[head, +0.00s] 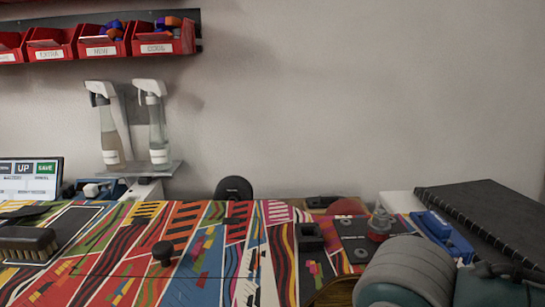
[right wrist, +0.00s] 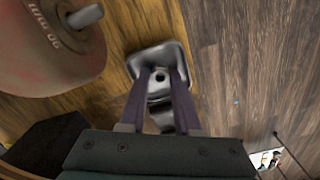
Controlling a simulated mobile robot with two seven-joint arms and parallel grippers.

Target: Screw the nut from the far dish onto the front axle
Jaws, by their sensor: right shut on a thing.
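In the right wrist view my right gripper (right wrist: 160,80) has two purple fingers closed around a small dark nut (right wrist: 159,75) with a round hole. The fingertips are at a shiny, square metal dish (right wrist: 146,57) on a wooden surface. Whether the nut still touches the dish I cannot tell. At the upper left is a reddish wheel (right wrist: 45,45) with lettering. A grey axle end (right wrist: 86,16) sticks out of it, with no nut seen on its tip. I cannot tell which axle this is. My left gripper is not in view.
The patterned bench (head: 190,250) carries a brush (head: 28,244), a dark knob (head: 163,253), a blue object (head: 440,232) and a black notebook (head: 485,215). Spray bottles (head: 157,125) and red bins (head: 165,43) are at the back left. Wood right of the dish (right wrist: 250,60) is clear.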

